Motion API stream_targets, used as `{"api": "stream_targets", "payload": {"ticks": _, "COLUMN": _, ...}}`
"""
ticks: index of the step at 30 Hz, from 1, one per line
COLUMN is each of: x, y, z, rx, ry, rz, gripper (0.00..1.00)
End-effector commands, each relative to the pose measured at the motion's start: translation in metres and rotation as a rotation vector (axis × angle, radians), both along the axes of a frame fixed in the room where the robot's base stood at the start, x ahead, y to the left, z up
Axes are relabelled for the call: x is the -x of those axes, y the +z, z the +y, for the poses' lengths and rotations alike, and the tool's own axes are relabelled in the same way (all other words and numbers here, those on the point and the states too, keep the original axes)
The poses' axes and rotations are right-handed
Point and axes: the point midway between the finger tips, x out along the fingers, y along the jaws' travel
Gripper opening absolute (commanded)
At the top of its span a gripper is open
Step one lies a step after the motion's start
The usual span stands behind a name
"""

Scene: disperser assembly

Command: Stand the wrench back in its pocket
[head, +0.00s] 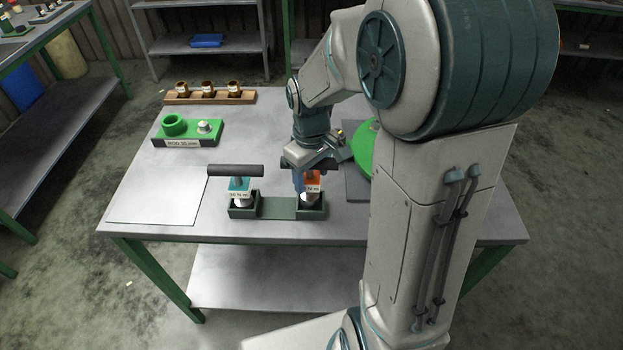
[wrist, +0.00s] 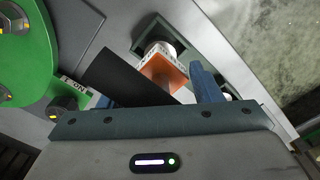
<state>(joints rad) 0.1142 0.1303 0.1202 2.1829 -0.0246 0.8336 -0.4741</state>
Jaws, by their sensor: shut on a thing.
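The orange-collared wrench (head: 313,183) is upright at the right pocket of the green rack (head: 277,208). Its silver lower end is at the pocket (head: 322,212); I cannot tell whether it rests on the pocket floor. In the wrist view its orange collar (wrist: 164,73), pale lower end and dark handle (wrist: 125,80) show, with the green pocket frame (wrist: 193,57) around the lower end. My gripper (head: 302,178) is shut on this wrench near its handle; its blue fingers also show in the wrist view (wrist: 155,90). The head view partly hides the grip.
A teal-collared wrench (head: 239,187) with a dark T-handle stands in the rack's left pocket. A green fixture (head: 187,133) and a wooden holder (head: 209,97) sit farther back left.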

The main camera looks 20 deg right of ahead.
Motion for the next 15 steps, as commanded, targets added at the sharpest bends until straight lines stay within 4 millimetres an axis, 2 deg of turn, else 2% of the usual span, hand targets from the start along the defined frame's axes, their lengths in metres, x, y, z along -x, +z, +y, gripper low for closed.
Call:
{"api": "stream_targets", "payload": {"ticks": 3, "x": 0.0, "y": -0.016, "z": 0.0, "rx": 0.0, "ry": 0.0, "rz": 0.004, "gripper": 0.22}}
{"api": "stream_targets", "payload": {"ticks": 6, "x": 0.0, "y": -0.023, "z": 0.0, "rx": 0.0, "ry": 0.0, "rz": 0.001, "gripper": 0.22}}
{"api": "stream_targets", "payload": {"ticks": 15, "x": 0.0, "y": -0.025, "z": 0.0, "rx": 0.0, "ry": 0.0, "rz": -0.001, "gripper": 0.22}}
